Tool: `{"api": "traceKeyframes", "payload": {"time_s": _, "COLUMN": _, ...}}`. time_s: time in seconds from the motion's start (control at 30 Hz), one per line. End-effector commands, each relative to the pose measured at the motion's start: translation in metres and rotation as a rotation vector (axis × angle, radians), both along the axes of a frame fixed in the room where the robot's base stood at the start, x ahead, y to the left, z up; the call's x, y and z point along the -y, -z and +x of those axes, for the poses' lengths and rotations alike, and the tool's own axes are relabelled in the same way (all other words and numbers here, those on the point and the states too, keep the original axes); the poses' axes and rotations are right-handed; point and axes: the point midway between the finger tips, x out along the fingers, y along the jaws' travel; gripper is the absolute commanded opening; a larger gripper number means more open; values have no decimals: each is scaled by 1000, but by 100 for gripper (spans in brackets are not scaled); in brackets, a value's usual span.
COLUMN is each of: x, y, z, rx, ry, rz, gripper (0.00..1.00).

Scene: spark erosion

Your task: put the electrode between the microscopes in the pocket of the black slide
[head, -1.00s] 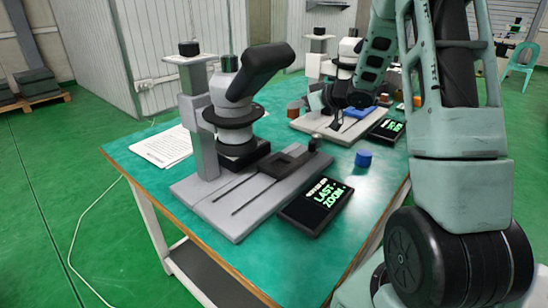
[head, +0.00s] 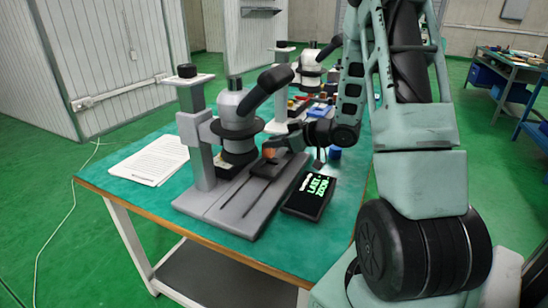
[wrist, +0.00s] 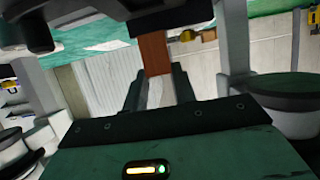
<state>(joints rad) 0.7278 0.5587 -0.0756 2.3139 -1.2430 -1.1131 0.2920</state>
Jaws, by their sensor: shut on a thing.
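My gripper (head: 274,149) is shut on a copper-brown electrode (wrist: 154,52), held upright between its fingers in the wrist view. In the head view, the electrode (head: 269,153) is a small orange spot at the fingertips, close above the black slide (head: 262,169). The slide sits on the grey base of the near microscope (head: 237,125); its pocket is too small and covered to make out. I cannot tell whether the electrode touches the slide. A second microscope (head: 307,66) stands farther back, partly behind my arm.
A black display (head: 309,196) lies right of the near base. White papers (head: 150,161) lie at the left on the teal table (head: 235,238). A blue piece (head: 335,152) stands behind the display. The near microscope's column and eyepiece rise close to my gripper.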

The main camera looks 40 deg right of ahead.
Motion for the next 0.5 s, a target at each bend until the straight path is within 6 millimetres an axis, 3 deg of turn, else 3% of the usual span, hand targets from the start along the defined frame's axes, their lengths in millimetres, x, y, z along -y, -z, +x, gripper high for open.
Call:
{"api": "traceKeyframes", "payload": {"time_s": 0.33, "x": 0, "y": 37, "z": 1, "rx": 1, "ry": 0, "rz": 1, "gripper": 0}}
{"api": "traceKeyframes", "payload": {"time_s": 0.5, "x": 0, "y": 40, "z": 1, "rx": 3, "ry": 0, "rz": -1, "gripper": 0}}
